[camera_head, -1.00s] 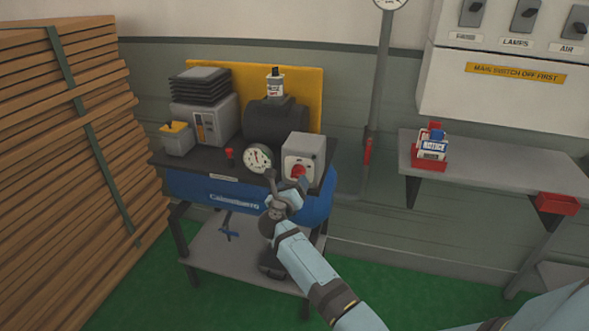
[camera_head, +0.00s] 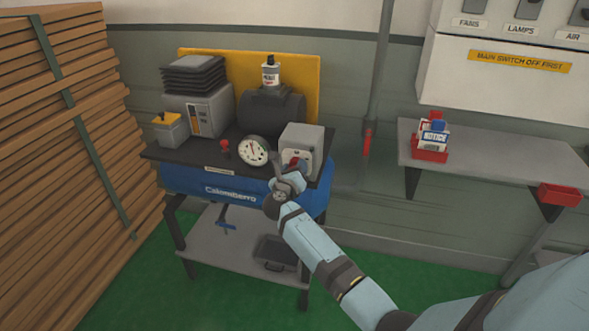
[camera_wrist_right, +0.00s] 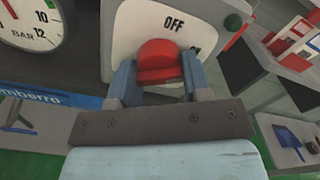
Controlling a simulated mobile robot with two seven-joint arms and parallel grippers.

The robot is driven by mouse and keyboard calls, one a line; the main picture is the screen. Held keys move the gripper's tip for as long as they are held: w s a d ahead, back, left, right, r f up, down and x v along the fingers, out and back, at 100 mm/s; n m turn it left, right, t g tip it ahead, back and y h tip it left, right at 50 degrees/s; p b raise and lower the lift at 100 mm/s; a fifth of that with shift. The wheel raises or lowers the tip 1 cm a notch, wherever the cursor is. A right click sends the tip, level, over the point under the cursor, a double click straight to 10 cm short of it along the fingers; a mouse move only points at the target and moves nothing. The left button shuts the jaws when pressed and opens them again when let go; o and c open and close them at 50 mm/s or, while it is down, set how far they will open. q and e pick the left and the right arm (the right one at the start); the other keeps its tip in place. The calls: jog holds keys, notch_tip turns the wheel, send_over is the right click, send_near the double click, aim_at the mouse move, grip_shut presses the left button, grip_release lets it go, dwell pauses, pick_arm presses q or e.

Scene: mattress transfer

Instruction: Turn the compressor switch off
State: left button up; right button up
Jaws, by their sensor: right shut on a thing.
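In the head view the right gripper (camera_head: 293,171) partly covers the knob. The knob's exact pointing direction is hard to tell. My left gripper is out of view.
A round pressure gauge (camera_head: 254,151) is just left of the switch box. Stacked timber (camera_head: 65,150) fills the left. A grey shelf (camera_head: 490,165) with a red tray (camera_head: 430,155) is at the right, below a white switch panel (camera_head: 500,85).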

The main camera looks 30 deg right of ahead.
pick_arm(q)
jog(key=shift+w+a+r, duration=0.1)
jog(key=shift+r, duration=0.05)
pick_arm(e)
jog(key=shift+r+n+p, duration=0.2)
jog(key=shift+n+p, duration=0.4)
jog(key=shift+p, duration=0.35)
jog(key=n+p, duration=0.2)
jog(key=shift+r+p, duration=0.15)
jog(key=shift+p, duration=0.25)
jog(key=n+p, duration=0.3)
jog(key=n, duration=0.1)
pick_arm(q)
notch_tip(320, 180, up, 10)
jog(key=p, duration=0.4)
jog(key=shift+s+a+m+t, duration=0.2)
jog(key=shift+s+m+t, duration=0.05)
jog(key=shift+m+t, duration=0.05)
pick_arm(e)
jog(key=shift+d+n, duration=0.1)
jog(key=shift+n, duration=2.3)
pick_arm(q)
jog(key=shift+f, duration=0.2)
pick_arm(e)
jog(key=o, duration=0.9)
jog(key=shift+f, duration=0.2)
jog(key=shift+c, duration=0.2)
jog(key=shift+o, duration=0.3)
